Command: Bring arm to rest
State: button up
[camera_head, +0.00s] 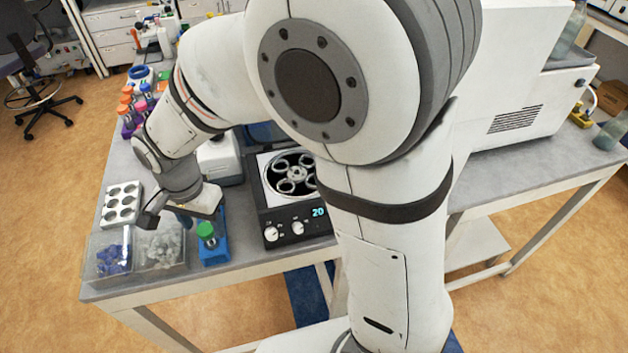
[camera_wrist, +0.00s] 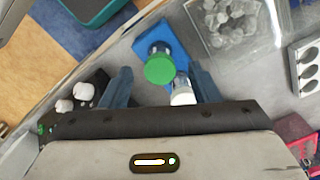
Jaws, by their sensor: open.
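My arm reaches over the bench from the right in the head view. My gripper (camera_head: 183,219) hangs low over the front left of the bench, beside a blue stand (camera_head: 215,250). In the wrist view the two blue fingers of my gripper (camera_wrist: 161,88) are apart. A green-capped vial (camera_head: 206,232) stands in the blue stand; its cap also shows ahead of the fingers in the wrist view (camera_wrist: 159,69). A white-capped tube (camera_wrist: 183,93) shows close to the right finger. I cannot tell whether it touches the finger. Nothing is visibly held.
A centrifuge (camera_head: 277,220) with an open rotor stands right of the stand. Clear bins with blue pieces (camera_head: 111,260) and clear pieces (camera_head: 162,248) sit left. A white holed rack (camera_head: 121,203) and several coloured-cap tubes (camera_head: 128,107) stand behind. A large white machine (camera_head: 515,120) stands right.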

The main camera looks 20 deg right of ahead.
notch_tip(320, 180, up, 7)
jog(key=shift+r, duration=0.1)
jog(key=shift+d+r, duration=0.15)
jog(key=s+d+n+t, duration=0.1)
jog(key=s+d+n, duration=0.2)
jog(key=d, duration=0.9)
jog(key=s+d+r+n+t, duration=0.1)
jog(key=s+d+n+t, duration=0.1)
jog(key=d, duration=1)
jog(key=shift+s+d+r+n, duration=0.3)
jog(key=shift+s+n, duration=0.2)
jog(key=shift+s, duration=0.6)
jog(key=shift+c, duration=0.3)
